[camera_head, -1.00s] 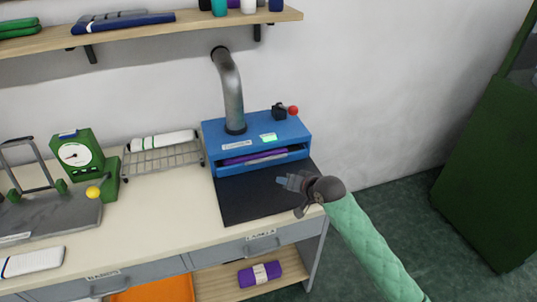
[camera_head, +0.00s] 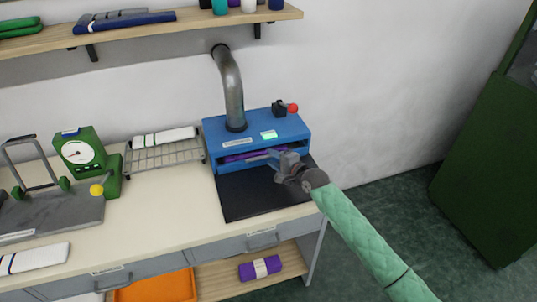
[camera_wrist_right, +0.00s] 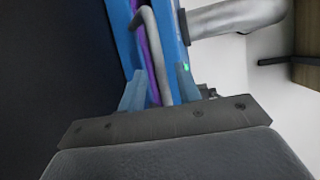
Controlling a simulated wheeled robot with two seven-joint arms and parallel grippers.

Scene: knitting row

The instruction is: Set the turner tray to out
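The turner is a blue box (camera_head: 290,127) at the right end of the table, with a slot in its front. Something purple (camera_head: 245,156) lies in the slot; it also shows as a purple strip in the right wrist view (camera_wrist_right: 152,60). In the wrist view a grey bar handle (camera_wrist_right: 150,32) crosses the blue front and runs down between my fingers. My right gripper (camera_head: 272,156) is at the slot's right part; its blue fingertips (camera_wrist_right: 160,88) stand apart on either side of the handle. Contact cannot be told. My left gripper is out of view.
A black mat (camera_head: 250,192) lies before the box. A grey pipe (camera_head: 232,90) rises behind it, and a red-knobbed lever (camera_head: 292,108) stands on top. A wire rack (camera_head: 165,156) and a green dial device (camera_head: 85,155) stand to the left. A shelf (camera_head: 180,28) hangs above.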

